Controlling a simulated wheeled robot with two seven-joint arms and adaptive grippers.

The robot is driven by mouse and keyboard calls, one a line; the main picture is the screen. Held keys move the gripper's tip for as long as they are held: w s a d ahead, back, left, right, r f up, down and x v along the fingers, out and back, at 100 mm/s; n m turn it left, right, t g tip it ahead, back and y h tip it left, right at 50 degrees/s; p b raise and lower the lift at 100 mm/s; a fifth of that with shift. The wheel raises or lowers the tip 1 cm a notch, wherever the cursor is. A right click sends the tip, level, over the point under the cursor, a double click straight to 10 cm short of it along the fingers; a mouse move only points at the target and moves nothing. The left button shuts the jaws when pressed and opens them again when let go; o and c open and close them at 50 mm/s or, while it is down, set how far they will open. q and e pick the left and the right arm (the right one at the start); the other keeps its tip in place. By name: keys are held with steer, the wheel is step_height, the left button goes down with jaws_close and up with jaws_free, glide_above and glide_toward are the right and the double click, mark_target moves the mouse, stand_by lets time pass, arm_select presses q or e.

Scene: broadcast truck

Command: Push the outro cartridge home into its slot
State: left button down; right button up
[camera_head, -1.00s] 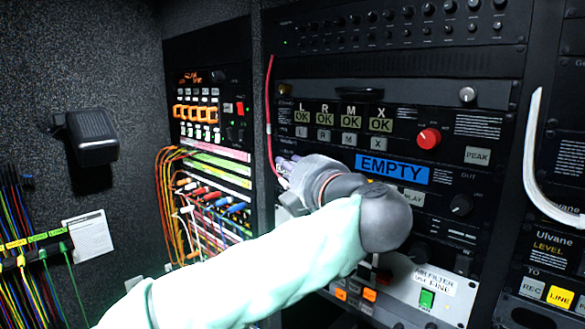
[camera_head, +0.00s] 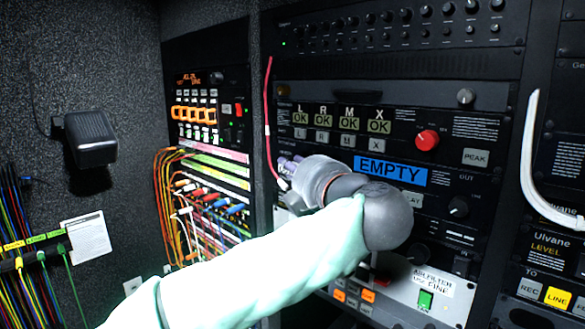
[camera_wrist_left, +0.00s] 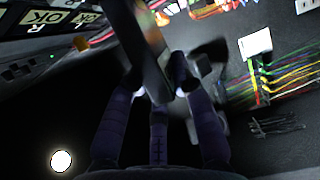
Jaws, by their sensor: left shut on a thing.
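My left gripper (camera_head: 288,170) reaches the rack's left side, left of the blue EMPTY display (camera_head: 391,171); my wrist hides much of it in the head view. The cartridge slot is not clearly visible. My right gripper is not in view.
A red cable (camera_head: 268,120) hangs down the rack edge beside my gripper. A red knob (camera_head: 427,140) and a PEAK button (camera_head: 476,157) are to the right. A patch bay with coloured cables (camera_head: 205,200) is to the left. A white curved tube (camera_head: 531,165) stands far right.

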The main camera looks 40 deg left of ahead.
arm_select(q)
steer(key=shift+w+d+p, duration=0.15)
steer(key=shift+w+p, duration=0.4)
steer(key=shift+w, duration=1.1)
steer(key=c, duration=1)
jaws_free()
steer(key=shift+d, duration=0.1)
steer(key=shift+s+d, duration=0.1)
steer(key=shift+d, duration=0.1)
steer(key=v, duration=1.1)
steer(key=shift+s, duration=0.15)
steer(key=shift+d, duration=0.15)
